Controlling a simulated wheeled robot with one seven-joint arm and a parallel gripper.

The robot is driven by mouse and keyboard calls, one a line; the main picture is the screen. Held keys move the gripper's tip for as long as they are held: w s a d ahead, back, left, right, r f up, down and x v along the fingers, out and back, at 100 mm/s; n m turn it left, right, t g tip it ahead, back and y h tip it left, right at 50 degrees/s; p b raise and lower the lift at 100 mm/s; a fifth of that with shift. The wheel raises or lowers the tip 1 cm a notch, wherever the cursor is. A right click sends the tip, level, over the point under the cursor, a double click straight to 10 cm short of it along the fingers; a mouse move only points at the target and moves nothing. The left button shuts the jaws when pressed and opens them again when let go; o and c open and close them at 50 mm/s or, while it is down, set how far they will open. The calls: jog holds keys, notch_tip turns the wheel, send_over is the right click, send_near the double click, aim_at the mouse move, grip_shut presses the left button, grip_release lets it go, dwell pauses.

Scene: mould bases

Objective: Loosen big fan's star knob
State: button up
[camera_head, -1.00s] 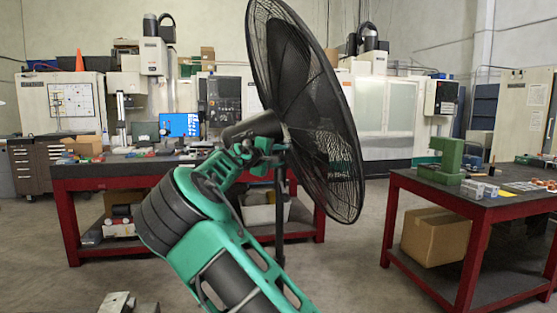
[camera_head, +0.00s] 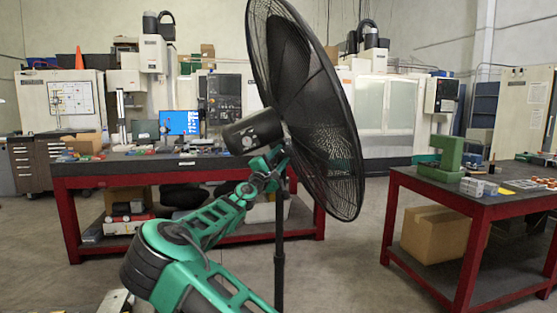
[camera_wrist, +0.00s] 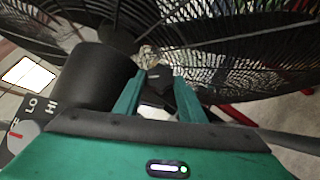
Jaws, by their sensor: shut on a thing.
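The big fan (camera_head: 318,120) stands in front of me in the head view, with its black wire cage tilted. Its dark motor housing (camera_head: 253,132) is behind the cage, and a black pole (camera_head: 279,250) runs down below. The housing (camera_wrist: 98,85) also shows in the wrist view, with LO and HI markings on its end. My gripper (camera_head: 280,156) is just below and right of the housing, by the top of the pole. In the wrist view my gripper (camera_wrist: 158,77) is shut on a small dark part, the star knob (camera_wrist: 158,84), mostly hidden between the green fingers.
A red-framed workbench (camera_head: 120,172) with tools and a monitor stands behind the fan. Another red table (camera_head: 440,190) on the right bears a green block-like fixture (camera_head: 447,160). A cardboard box (camera_head: 435,234) sits on its lower shelf. Floor is open between the tables.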

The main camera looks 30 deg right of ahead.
jog(key=shift+d+f+n+t, duration=0.1)
jog(key=shift+f+n+t, duration=0.4)
jog(key=shift+n, duration=0.1)
jog(key=o, duration=1)
jog(key=shift+o, duration=0.2)
jog(key=shift+r, duration=0.2)
jog(key=v, duration=1)
jog(key=shift+a+f, duration=0.25)
jog(key=shift+a, duration=0.1)
